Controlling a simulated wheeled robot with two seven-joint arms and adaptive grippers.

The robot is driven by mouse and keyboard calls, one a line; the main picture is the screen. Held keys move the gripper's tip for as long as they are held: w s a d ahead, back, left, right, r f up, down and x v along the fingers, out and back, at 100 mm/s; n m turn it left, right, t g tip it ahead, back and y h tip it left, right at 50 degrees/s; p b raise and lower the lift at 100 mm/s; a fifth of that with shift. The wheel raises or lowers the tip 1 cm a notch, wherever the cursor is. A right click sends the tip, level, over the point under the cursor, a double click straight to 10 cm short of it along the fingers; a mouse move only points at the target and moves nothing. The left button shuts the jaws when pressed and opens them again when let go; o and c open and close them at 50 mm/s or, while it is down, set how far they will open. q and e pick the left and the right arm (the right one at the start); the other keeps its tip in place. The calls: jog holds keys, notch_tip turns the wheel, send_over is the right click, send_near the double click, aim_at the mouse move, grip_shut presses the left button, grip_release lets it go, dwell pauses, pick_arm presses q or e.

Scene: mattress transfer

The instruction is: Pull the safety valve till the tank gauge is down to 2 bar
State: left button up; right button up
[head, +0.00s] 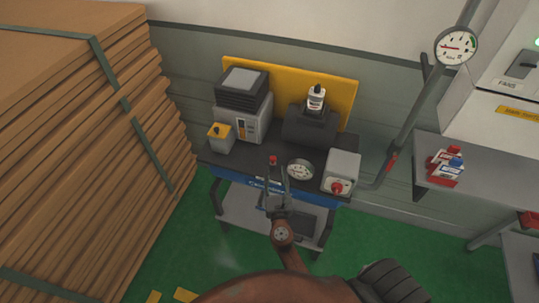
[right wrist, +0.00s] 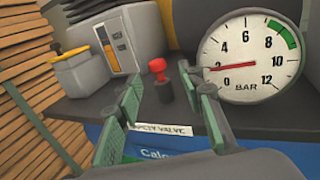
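The safety valve is a small red knob (head: 273,159) on a dark stem, upright at the front of the dark bench. It also shows in the right wrist view (right wrist: 158,68), above a partly hidden label reading "...ty valve". My right gripper (head: 277,182) is open in front of it. In the right wrist view its fingers (right wrist: 160,85) stand on either side of the knob, with a gap on both sides. A round bar gauge (right wrist: 250,58) sits just right of the valve; its red needle points at about 2. It shows small in the head view (head: 300,170). My left gripper is not in view.
A grey box with a red knob (head: 338,187) stands right of the gauge. Grey machines (head: 243,106) and a yellow-topped box (head: 221,137) stand left. A second gauge (head: 456,46) is on the wall pipe. Stacked boards (head: 65,150) fill the left side.

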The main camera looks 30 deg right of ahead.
aim_at(273, 161)
jog(key=x, duration=0.7)
jog(key=shift+w+a+r, duration=0.1)
jog(key=shift+a, duration=0.2)
jog(key=shift+w+d, duration=0.15)
jog(key=shift+w, duration=0.1)
jog(key=shift+d, duration=0.1)
jog(key=shift+c, duration=0.3)
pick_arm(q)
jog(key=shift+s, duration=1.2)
pick_arm(e)
grip_shut()
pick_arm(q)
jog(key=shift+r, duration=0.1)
